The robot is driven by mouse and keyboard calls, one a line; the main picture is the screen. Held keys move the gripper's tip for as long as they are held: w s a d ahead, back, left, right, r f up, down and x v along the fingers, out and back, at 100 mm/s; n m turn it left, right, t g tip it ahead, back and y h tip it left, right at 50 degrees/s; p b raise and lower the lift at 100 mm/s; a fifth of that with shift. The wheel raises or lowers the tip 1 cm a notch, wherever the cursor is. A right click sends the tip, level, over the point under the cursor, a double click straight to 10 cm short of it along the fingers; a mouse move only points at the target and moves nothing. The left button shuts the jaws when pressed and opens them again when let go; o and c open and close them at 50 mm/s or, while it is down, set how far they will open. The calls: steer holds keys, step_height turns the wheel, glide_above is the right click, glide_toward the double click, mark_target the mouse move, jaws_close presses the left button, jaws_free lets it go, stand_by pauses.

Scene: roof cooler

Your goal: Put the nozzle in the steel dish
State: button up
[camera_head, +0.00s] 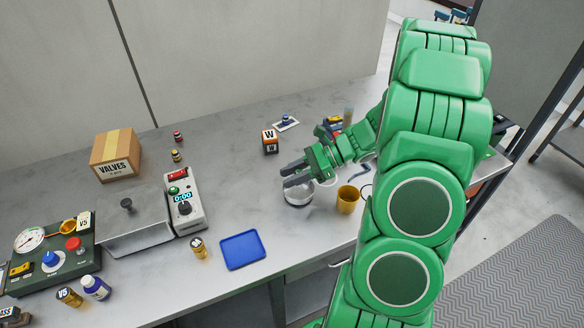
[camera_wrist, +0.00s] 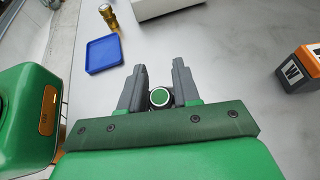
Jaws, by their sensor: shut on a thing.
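My gripper (camera_head: 295,175) is shut on a small round thing with a green top and a pale rim, which I take to be the nozzle (camera_wrist: 159,97). In the wrist view it sits between the two grey fingers (camera_wrist: 159,88). In the head view the fingers hide most of it. The steel dish (camera_head: 298,198) is a round, shiny bowl on the bench, directly below the fingers in the head view. I cannot tell the exact height of the gripper above it. The dish does not show clearly in the wrist view.
A yellow cup (camera_head: 348,199) stands close right of the dish. A blue tray (camera_head: 242,250) and a brass fitting (camera_head: 199,248) lie front left. An orange-and-black W block (camera_head: 270,141) stands behind. A timer box (camera_head: 184,205) is left. Bench between tray and dish is clear.

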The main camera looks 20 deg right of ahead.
steer(key=shift+f, duration=1.25)
steer(key=o, duration=1.1)
step_height(320, 180, up, 7)
